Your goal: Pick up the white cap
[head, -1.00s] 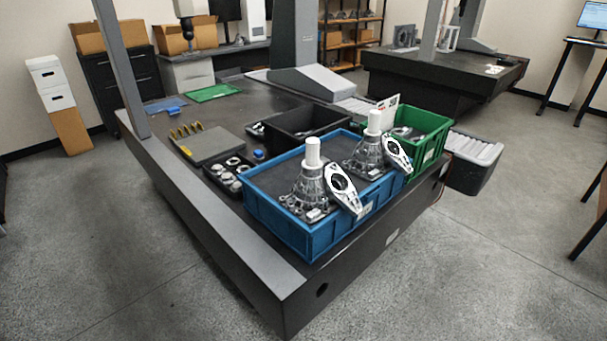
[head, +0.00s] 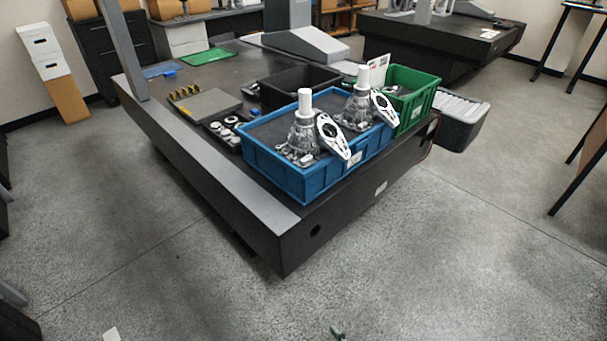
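Two white cylinders stand upright on top of grey metal castings in the blue bin: a nearer one (head: 304,103) and a farther one (head: 363,77). I cannot tell whether either is the white cap. Several small, pale round parts (head: 231,120) sit in a dark tray left of the blue bin, too small to identify. A small white thing (head: 112,335) is cut off by the bottom edge at lower left; I cannot tell what it is. My gripper is not in view.
The blue bin (head: 273,175) stands at the near corner of the dark granite table (head: 222,199). A green bin (head: 423,105) and a black bin (head: 277,91) are beside it. The grey floor in front is clear.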

